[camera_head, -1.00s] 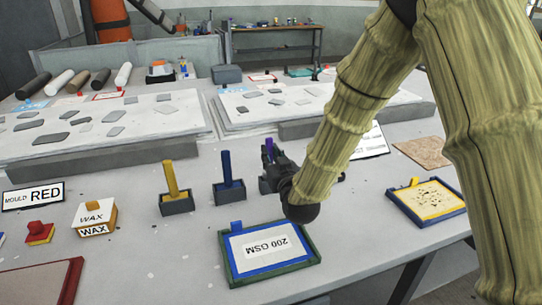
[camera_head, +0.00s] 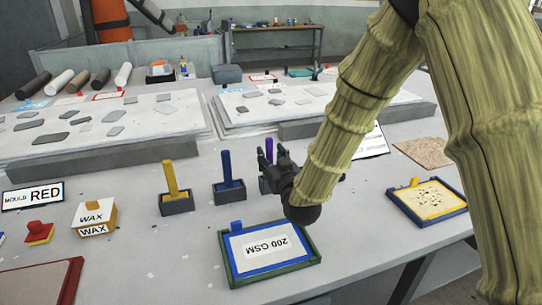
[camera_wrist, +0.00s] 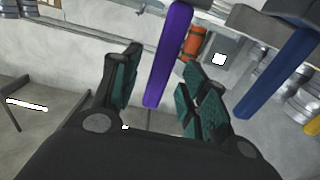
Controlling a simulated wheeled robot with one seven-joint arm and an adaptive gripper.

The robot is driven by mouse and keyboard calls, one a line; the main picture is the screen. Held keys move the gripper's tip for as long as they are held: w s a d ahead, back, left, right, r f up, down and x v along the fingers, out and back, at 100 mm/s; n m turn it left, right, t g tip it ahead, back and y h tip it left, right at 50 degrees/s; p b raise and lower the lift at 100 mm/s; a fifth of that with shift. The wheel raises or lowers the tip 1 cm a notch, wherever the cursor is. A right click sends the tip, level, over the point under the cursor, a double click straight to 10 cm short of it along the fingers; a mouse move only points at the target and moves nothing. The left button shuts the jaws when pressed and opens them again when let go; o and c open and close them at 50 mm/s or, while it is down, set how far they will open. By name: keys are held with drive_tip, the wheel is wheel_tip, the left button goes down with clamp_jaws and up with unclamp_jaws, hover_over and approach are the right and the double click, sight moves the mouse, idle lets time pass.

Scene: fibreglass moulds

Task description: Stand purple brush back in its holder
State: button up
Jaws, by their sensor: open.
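The purple brush (camera_head: 269,149) stands upright behind my gripper (camera_head: 270,160) in the head view. In the wrist view the purple brush handle (camera_wrist: 170,50) shows between the two open fingers of my gripper (camera_wrist: 158,88), with gaps on both sides. A dark holder (camera_head: 264,185) shows in part at its foot in the head view; my gripper covers the rest, so how the brush sits in it cannot be told. The blue brush (camera_head: 227,170) stands upright in its holder to the left, and the yellow brush (camera_head: 171,180) stands in its holder farther left.
A green-rimmed tray labelled 200 GSM (camera_head: 312,257) lies in front of my gripper. A blue-rimmed tray (camera_head: 452,212) lies to the right. Large white moulds (camera_head: 200,125) lie behind.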

drive_tip(key=v, duration=1.1)
drive_tip(key=shift+s, duration=0.2)
drive_tip(key=shift+d, duration=0.1)
